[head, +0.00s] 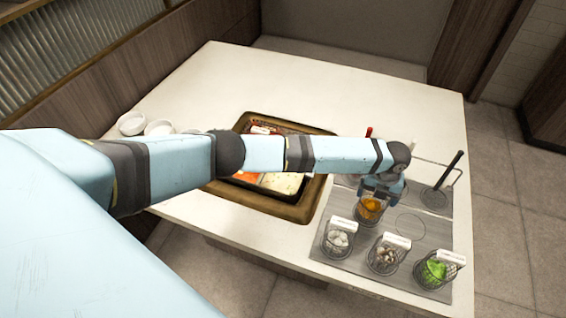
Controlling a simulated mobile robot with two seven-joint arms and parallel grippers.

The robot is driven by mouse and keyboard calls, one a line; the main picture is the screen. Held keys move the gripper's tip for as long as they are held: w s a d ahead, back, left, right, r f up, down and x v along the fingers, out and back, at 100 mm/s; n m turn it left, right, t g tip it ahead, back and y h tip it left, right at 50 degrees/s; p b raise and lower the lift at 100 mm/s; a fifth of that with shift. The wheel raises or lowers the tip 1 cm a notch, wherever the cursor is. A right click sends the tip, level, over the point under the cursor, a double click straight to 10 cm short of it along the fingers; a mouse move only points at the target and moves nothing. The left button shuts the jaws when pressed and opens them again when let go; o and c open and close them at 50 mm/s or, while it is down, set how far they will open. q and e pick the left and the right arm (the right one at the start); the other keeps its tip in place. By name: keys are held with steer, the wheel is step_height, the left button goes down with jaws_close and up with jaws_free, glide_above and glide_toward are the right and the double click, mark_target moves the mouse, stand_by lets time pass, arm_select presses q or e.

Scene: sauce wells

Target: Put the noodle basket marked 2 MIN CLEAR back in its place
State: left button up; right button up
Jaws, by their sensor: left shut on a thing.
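My left gripper (377,193) reaches across the counter from the left, pointing down. It is shut on a wire basket with orange contents (370,210), directly below it at the grey mat (325,261). I cannot tell whether this basket touches the mat, and its marking is not readable. An empty circle outline (411,224) lies on the mat just right of it. Three more wire baskets with white tags stand along the mat's front: one with white pieces (338,242), one with brown and white pieces (384,259), one with green leaves (434,271). Their tags are too small to read. My right gripper is not in view.
A brown-rimmed divided pot (292,213) sits left of the mat, partly hidden under my arm. A black-handled strainer (438,196) lies at the right. A red handle (369,131) shows behind my arm. White bowls (132,123) stand at the left edge. The back counter is clear.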

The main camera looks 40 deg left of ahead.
arm_select(q)
steer(key=shift+f, duration=0.1)
steer(key=o, duration=0.7)
steer(key=shift+o, duration=0.2)
steer(key=shift+r+p, duration=1.35)
steer(key=shift+r, duration=0.2)
step_height(320, 180, up, 8)
steer(key=p, duration=0.6)
steer(key=shift+p, duration=0.35)
